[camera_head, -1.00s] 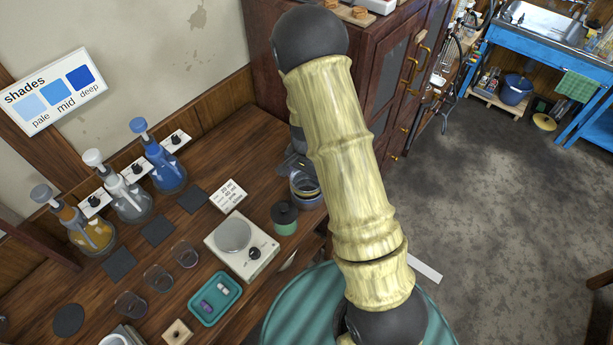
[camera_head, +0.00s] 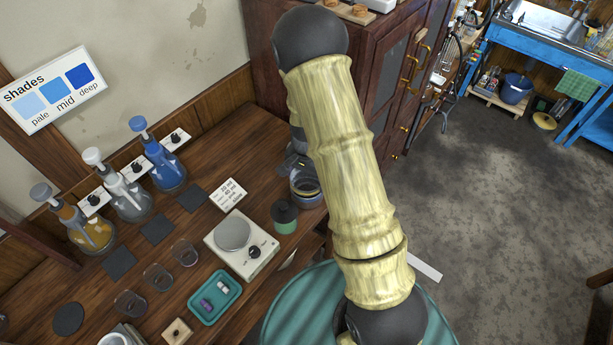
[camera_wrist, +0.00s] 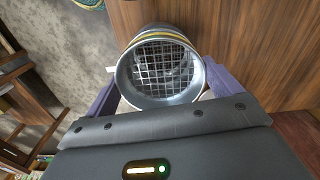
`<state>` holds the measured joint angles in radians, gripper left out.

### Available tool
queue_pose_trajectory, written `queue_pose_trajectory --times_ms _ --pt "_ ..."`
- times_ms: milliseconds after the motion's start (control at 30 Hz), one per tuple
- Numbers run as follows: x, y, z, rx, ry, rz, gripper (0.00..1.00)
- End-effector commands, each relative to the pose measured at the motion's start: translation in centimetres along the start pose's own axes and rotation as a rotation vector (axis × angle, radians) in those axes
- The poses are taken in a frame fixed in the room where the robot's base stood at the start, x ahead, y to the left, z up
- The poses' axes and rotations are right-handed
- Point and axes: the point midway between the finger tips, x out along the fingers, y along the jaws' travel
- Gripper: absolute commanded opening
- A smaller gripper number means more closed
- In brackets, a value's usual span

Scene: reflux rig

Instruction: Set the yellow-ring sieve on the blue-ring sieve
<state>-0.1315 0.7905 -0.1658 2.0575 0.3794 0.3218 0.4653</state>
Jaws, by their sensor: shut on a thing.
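The yellow-ring sieve (camera_wrist: 160,72) is a round metal cylinder with a wire mesh and a yellow band near its far rim. My gripper (camera_wrist: 162,92) is shut on it, with a purple finger on either side. In the head view, a banded metal sieve (camera_head: 307,190) shows at the right edge of the wooden bench, partly behind my arm. My gripper (camera_head: 292,165) is mostly hidden there. I cannot clearly tell the blue-ring sieve apart from the held one, nor whether the two touch.
A green jar with a dark lid (camera_head: 285,217), a white scale (camera_head: 241,245) and a teal tray (camera_head: 214,297) stand near the sieve. A small lettered card (camera_head: 229,194) lies left of it. Flasks (camera_head: 130,198) line the wall. A dark wooden cabinet (camera_head: 375,85) stands behind.

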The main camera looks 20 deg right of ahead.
Motion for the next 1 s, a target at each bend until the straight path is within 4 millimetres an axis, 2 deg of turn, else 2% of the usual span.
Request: queue_pose_trajectory --times_ms 1000 --pt "1.0 0.0 0.0 0.0 0.0 0.0 0.65"
